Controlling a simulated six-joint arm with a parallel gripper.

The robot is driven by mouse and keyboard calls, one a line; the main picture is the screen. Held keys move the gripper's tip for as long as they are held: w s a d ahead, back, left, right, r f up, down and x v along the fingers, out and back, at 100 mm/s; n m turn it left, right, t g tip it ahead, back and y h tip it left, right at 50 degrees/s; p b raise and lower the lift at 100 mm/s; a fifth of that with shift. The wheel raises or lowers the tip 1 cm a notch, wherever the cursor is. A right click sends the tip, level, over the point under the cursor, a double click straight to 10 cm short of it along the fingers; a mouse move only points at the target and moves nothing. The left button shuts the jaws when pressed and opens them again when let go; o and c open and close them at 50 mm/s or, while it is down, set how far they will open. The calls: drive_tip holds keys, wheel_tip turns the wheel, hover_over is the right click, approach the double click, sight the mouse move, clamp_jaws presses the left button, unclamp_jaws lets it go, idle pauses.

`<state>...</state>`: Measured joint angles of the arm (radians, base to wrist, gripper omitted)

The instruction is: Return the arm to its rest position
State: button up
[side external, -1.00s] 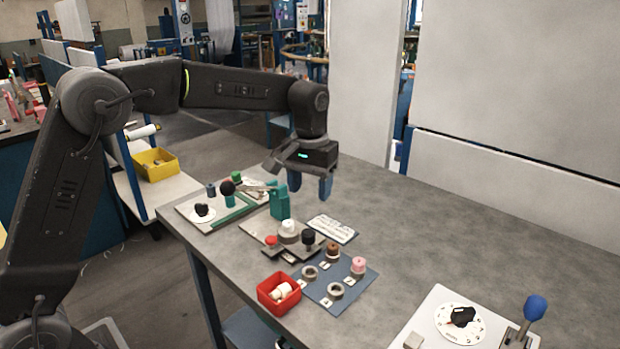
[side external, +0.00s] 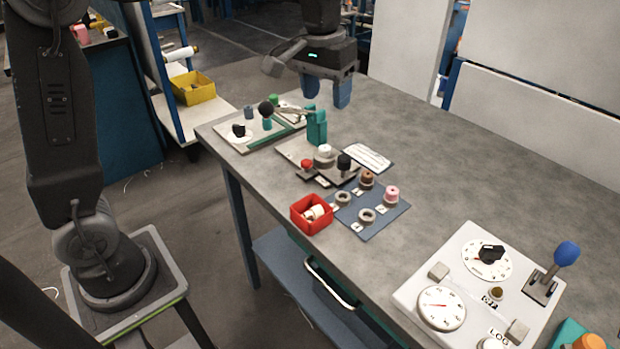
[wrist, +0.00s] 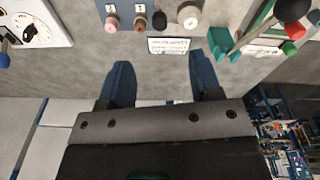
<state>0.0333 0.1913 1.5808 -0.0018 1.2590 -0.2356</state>
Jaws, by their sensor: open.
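My gripper (side external: 326,100) hangs above the far part of the grey table (side external: 450,170), fingers pointing down, behind the teal upright clamp (side external: 317,127). In the wrist view its two blue fingers (wrist: 160,62) stand wide apart, with only bare table seen between them. It is open, holds nothing and appears clear of the objects. My upper arm and elbow run out of the top of the side view, so the whole arm pose is partly hidden.
A blue board (side external: 388,222) with spools, a red bin (side external: 312,213) and a white label card (side external: 367,157) lie nearby. A white dial panel (side external: 467,255) with a blue-knobbed lever (side external: 567,255) stands at front right. A yellow bin (side external: 194,88) sits on a side shelf.

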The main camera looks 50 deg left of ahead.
drive_tip(key=s+a+f+m+t, duration=0.1)
drive_tip(key=s+t, duration=0.3)
drive_tip(key=s, duration=1.7)
drive_tip(key=shift+s+a+f+m, duration=0.2)
drive_tip(key=shift+s+f+m, duration=0.05)
drive_tip(key=shift+f+m, duration=0.45)
